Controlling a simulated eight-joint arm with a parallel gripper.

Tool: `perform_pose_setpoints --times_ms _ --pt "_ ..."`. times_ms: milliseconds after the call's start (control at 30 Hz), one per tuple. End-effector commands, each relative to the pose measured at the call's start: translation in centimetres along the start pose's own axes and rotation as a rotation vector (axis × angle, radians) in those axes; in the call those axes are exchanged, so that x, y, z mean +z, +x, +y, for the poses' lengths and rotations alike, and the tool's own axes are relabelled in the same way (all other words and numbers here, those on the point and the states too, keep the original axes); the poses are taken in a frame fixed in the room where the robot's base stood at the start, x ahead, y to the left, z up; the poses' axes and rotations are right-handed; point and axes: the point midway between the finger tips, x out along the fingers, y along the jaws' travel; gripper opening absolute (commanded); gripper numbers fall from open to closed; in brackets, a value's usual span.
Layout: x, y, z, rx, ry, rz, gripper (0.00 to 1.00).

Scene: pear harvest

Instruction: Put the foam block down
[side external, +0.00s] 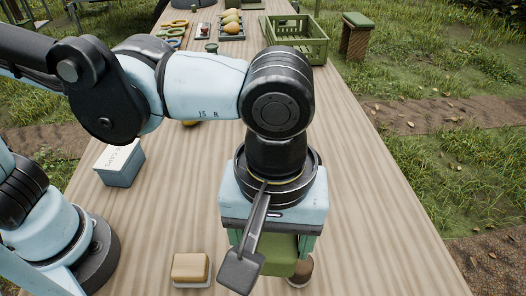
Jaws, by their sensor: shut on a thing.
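My gripper (272,242) points down over the near middle of the wooden table. A green block (284,262), which looks like the foam block, is between its jaws, and the gripper is shut on it. The fingertips and much of the block are hidden by the gripper body and a dark flat-ended bar in front. I cannot tell whether the block's underside touches the table.
A tan block with a pale base (190,268) lies left of my gripper. A brown rounded thing (300,270) is partly hidden close behind the green block. A blue-grey box (120,163) stands left. The table's right side is clear.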

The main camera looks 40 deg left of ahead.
Motion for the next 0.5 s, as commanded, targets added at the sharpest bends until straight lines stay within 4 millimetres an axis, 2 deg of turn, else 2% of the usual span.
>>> perform_pose_setpoints --times_ms 100,300,500 --pt "1.1 0.0 3.2 0.0 0.046 0.0 0.4" --pt "3.0 0.8 7.7 0.0 0.116 -0.001 0.4" --pt "4.5 1.8 10.5 0.0 0.163 -0.001 0.4"
